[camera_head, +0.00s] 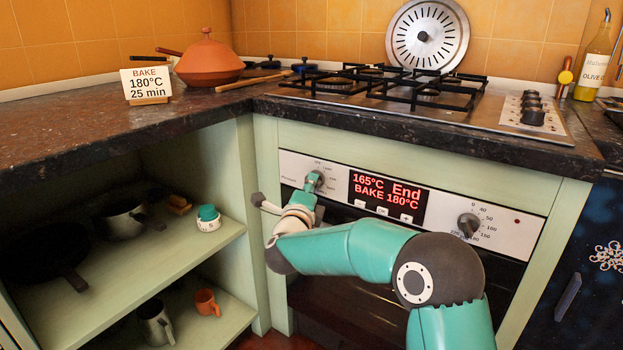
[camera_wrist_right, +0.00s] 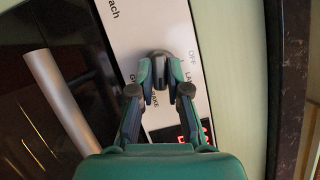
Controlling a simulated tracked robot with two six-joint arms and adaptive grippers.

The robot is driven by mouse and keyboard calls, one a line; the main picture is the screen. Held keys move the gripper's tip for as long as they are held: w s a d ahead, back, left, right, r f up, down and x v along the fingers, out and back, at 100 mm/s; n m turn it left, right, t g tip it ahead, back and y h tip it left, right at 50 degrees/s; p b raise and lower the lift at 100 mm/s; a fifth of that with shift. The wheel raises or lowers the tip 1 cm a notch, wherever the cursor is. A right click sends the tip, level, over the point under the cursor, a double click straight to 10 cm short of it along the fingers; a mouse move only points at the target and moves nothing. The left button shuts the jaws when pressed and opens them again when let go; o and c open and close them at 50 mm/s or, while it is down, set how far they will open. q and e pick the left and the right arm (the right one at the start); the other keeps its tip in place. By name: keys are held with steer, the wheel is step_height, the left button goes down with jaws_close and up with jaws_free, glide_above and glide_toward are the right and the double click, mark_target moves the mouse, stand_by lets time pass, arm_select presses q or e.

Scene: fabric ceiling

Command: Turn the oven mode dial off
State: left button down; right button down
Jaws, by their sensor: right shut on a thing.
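The oven mode dial (camera_head: 313,180) is the left knob on the oven's pale control panel (camera_head: 517,222). My right gripper (camera_head: 311,187) is shut on it and partly covers it. In the right wrist view the dial (camera_wrist_right: 160,66) sits between the two teal fingertips (camera_wrist_right: 160,80), which touch its sides. Printed words OFF and BAKE show around it there; the dial's bar seems to lie toward BAKE, though its marker is hard to make out. The red display (camera_head: 388,193) reads "165°C End" and "BAKE 180°C". My left gripper is out of view.
The temperature knob (camera_head: 468,225) is at the panel's right. The oven handle (camera_wrist_right: 62,100) runs close by in the wrist view. The dark countertop (camera_head: 420,125) overhangs the panel. Open shelves (camera_head: 160,262) at left hold a timer (camera_head: 208,218), pans and mugs.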

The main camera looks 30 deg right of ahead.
steer(key=n+g+p, duration=0.1)
steer(key=n+p, duration=0.1)
steer(key=p, duration=0.2)
steer(key=n+y+p, duration=0.1)
steer(key=n+p, duration=0.2)
steer(key=p, duration=0.2)
steer(key=r+n+g+y+p, duration=0.1)
steer(key=n+p, duration=0.1)
steer(key=p, duration=0.2)
steer(key=shift+a+n+g+p, duration=0.1)
steer(key=shift+n+g+p, duration=0.2)
steer(key=shift+p, duration=0.05)
steer(key=shift+w+a+n+g+h+p, duration=0.15)
steer(key=shift+n+g+p, duration=1.05)
steer(key=shift+p, duration=2.05)
steer(key=shift+w+n+g+h+p, duration=0.15)
steer(key=shift+n+g+p, duration=0.5)
steer(key=shift+n+p, duration=1.85)
steer(key=shift+w+a+n+g+p, duration=0.15)
steer(key=shift+n+g+p, duration=0.7)
steer(key=shift+p, duration=3.15)
steer(key=shift+w, duration=0.1)
steer(key=c, duration=1.3)
jaws_free()
steer(key=shift+o, duration=0.8)
steer(key=shift+d, duration=0.15)
